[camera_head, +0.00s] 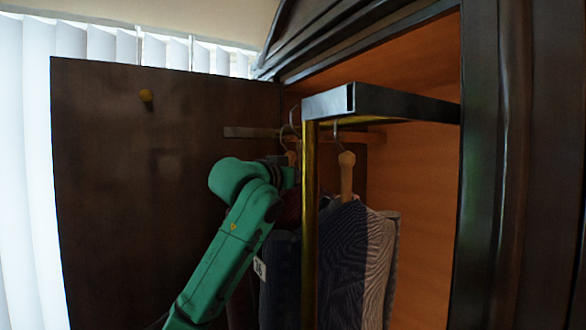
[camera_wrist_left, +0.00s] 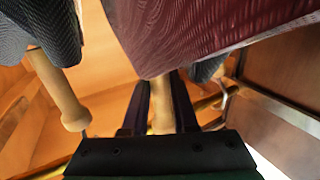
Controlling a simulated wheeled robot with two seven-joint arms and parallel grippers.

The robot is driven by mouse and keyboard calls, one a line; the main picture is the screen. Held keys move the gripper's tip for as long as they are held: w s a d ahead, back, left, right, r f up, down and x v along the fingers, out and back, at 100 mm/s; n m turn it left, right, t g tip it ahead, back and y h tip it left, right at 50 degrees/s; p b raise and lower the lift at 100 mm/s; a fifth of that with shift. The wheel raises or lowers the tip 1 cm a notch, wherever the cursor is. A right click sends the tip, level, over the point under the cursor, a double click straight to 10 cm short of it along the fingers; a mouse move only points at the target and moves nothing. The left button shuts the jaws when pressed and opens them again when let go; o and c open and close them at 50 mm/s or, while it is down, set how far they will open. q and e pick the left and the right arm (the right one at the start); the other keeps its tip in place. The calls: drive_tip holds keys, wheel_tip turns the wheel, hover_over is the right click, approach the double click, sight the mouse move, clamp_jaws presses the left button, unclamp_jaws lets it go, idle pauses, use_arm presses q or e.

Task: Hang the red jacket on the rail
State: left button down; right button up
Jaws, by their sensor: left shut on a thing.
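The red jacket (camera_wrist_left: 205,35) fills the top of the left wrist view. In the head view only a dark red strip of it (camera_head: 290,208) shows, behind my left arm. Its wooden hanger neck (camera_wrist_left: 160,108) is between the fingers of my left gripper (camera_wrist_left: 161,100), which is shut on it. In the head view the left gripper (camera_head: 288,174) is beside the brass post, partly hidden. The brass rail (camera_head: 350,122) runs under a dark frame; part of it shows in the wrist view (camera_wrist_left: 218,100). Thin hooks show near the rail; I cannot tell whether the red jacket's hook rests on it. My right gripper is not in view.
A dark patterned jacket (camera_head: 345,250) hangs on a wooden hanger (camera_head: 347,175) right of the brass post (camera_head: 309,230). A dark garment (camera_head: 280,275) hangs left of the post. The open wardrobe door (camera_head: 130,200) stands at the left, the cabinet side (camera_head: 480,180) at the right.

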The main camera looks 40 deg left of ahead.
use_arm(q)
drive_tip(key=shift+w+d+r+p, duration=0.1)
drive_tip(key=shift+w+d+p, duration=0.2)
drive_tip(key=shift+w, duration=0.4)
drive_tip(key=shift+w+d+p, duration=0.15)
drive_tip(key=shift+w+p, duration=0.3)
drive_tip(key=shift+w, duration=0.25)
drive_tip(key=shift+w+d+r+p, duration=0.1)
drive_tip(key=shift+w+d+p, duration=0.2)
drive_tip(key=shift+w, duration=0.4)
wheel_tip(320, 180, down, 2)
drive_tip(key=shift+a+f+b, duration=0.1)
drive_tip(key=shift+f+b, duration=0.05)
drive_tip(key=shift+b, duration=0.8)
drive_tip(key=shift+f, duration=0.25)
drive_tip(key=c, duration=0.6)
unclamp_jaws()
drive_tip(key=shift+s, duration=0.1)
